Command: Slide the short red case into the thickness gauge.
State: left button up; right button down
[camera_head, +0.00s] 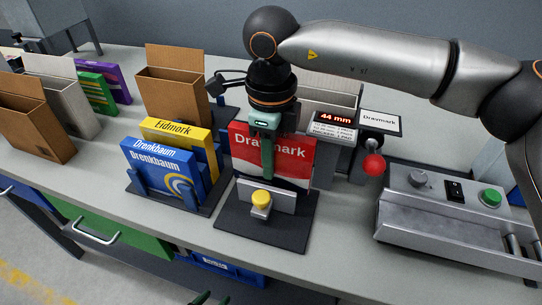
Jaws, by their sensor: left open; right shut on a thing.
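The red case (297,155), labelled Draymark, is upright behind a low metal plate (284,199) with a yellow knob (261,200) on a black base (240,235). I take this fixture, with the 44 mm display (336,121) behind it, as the thickness gauge. My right gripper (266,160) points down and is shut on the red case, its green finger across the front. The case's lower edge is hidden by the plate, so I cannot tell whether it touches the base. Only green tips of my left gripper (200,299) show at the bottom edge; it is open.
Blue Drenkbaum (155,165) and yellow Eidmork (205,140) cases stand in a rack left of the gauge. Open cardboard boxes (170,90) stand behind and far left. A red ball knob (374,165) and a grey machine with a green button (490,198) are at right.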

jog(key=shift+f+b, duration=0.75)
jog(key=shift+f, duration=0.35)
jog(key=shift+f+b, duration=0.5)
jog(key=shift+f, duration=0.15)
jog(key=c, duration=0.8)
grip_release()
jog(key=shift+c, duration=0.2)
jog(key=shift+o, duration=0.4)
jog(key=shift+w+r+p, duration=0.1)
jog(key=shift+r+p, duration=1.15)
jog(key=shift+r, duration=0.7)
jog(key=shift+r+p, duration=1.45)
jog(key=shift+r, duration=0.65)
